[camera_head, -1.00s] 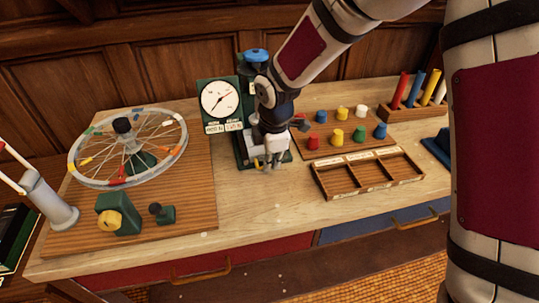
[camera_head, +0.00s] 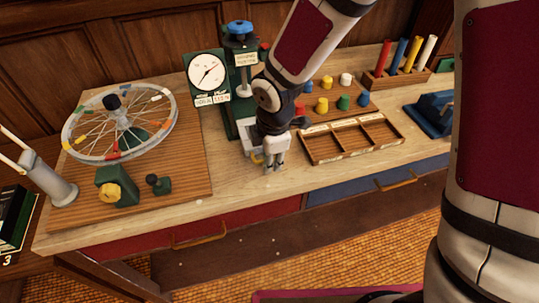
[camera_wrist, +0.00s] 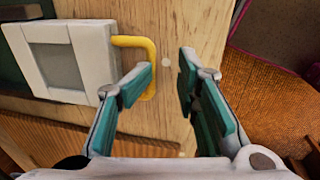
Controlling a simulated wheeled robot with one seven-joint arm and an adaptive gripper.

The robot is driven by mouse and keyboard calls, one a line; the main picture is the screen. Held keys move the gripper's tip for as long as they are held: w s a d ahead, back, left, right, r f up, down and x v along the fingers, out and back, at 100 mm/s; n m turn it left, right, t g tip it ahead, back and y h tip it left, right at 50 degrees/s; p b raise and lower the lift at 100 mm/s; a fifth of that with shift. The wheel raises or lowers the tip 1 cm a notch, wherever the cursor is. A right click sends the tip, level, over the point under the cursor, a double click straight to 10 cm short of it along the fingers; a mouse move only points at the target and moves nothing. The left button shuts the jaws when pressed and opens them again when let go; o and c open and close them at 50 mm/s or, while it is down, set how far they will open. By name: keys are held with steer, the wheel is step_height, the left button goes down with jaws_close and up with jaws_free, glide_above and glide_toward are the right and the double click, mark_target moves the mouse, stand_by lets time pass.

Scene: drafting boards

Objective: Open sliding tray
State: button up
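The sliding tray (camera_wrist: 66,57) is a pale square block with a grey recessed centre and a yellow loop handle (camera_wrist: 152,70) on its right side in the wrist view. In the head view the tray (camera_head: 255,136) sits at the foot of a green press with a dial, partly hidden by my arm. My gripper (camera_wrist: 163,72) is open, its fingers apart with nothing held between them. Its left finger overlaps the handle loop; I cannot tell whether they touch. In the head view my gripper (camera_head: 274,163) points down just in front of the tray, low over the bench.
A wheel (camera_head: 118,125) on a wooden board stands left. An empty compartment tray (camera_head: 352,137) and coloured pegs (camera_head: 323,105) stand right of my gripper. The bench strip in front is clear, above a red drawer (camera_head: 150,239) and a blue drawer (camera_head: 340,188).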

step_height(320, 180, up, 16)
steer(key=s+p, duration=0.2)
steer(key=p, duration=0.9)
steer(key=shift+s+d+f, duration=0.15)
steer(key=shift+s+d, duration=0.15)
steer(key=shift+d, duration=0.1)
stand_by(0.6)
stand_by(0.5)
step_height(320, 180, up, 12)
steer(key=s, duration=0.2)
steer(key=shift+d, duration=0.35)
steer(key=shift+f, duration=0.15)
